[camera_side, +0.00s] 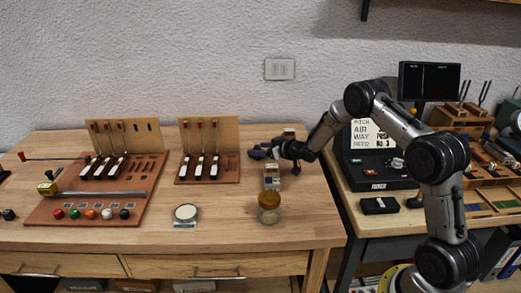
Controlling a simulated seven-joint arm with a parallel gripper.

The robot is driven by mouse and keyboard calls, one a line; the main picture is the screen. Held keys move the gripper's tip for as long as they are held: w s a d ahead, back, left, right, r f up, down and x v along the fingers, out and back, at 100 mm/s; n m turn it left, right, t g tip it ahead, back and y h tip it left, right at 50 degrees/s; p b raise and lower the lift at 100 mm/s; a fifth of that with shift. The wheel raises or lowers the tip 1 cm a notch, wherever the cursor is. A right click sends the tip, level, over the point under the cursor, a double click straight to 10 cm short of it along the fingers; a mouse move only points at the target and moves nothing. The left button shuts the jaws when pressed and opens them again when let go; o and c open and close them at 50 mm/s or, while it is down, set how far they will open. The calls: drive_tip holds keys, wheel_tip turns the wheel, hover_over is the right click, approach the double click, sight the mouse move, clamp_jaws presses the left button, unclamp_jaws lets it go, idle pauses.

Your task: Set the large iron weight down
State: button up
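My gripper (263,151) reaches in from the right over the wooden bench (240,235), with its end pointing left. It is just right of the rear middle board with its upright panel. Its end is small and dark here, so I cannot tell whether the fingers are open or shut, or whether they hold anything. I cannot make out the large iron weight for certain; it may be in or behind the dark gripper end.
Two key-action models, the left (100,210) and the middle (190,177), occupy the rear and left. Another bench (395,222) with a monitor (428,80) is at right. Bare wood lies between dish and jar.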

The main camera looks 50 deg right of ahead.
drive_tip(key=shift+o, duration=1.1)
drive_tip(key=shift+s+a+f, duration=0.1)
drive_tip(key=shift+s+f, duration=0.15)
drive_tip(key=shift+f, duration=0.65)
drive_tip(key=shift+r, duration=0.4)
drive_tip(key=v, duration=0.6)
drive_tip(key=r+v, duration=0.1)
drive_tip(key=v, duration=0.5)
drive_tip(key=shift+w, duration=0.2)
drive_tip(key=shift+r, duration=0.45)
drive_tip(key=s+a+r+g+h, duration=0.1)
drive_tip(key=s+a+r+g, duration=0.1)
drive_tip(key=s+a+r, duration=0.3)
drive_tip(key=s+a+r+g+h, duration=0.15)
drive_tip(key=s+r, duration=0.25)
drive_tip(key=r, duration=0.4)
drive_tip(key=s+a+g+y, duration=0.1)
drive_tip(key=s+a, duration=0.4)
drive_tip(key=s, duration=0.7)
drive_tip(key=s+a+g+y, duration=0.1)
drive_tip(key=s+a+g, duration=0.2)
drive_tip(key=s, duration=1)
drive_tip(key=a, duration=0.3)
drive_tip(key=shift+s+a+r, duration=0.2)
drive_tip(key=shift+s+r, duration=0.05)
drive_tip(key=shift+r, duration=0.1)
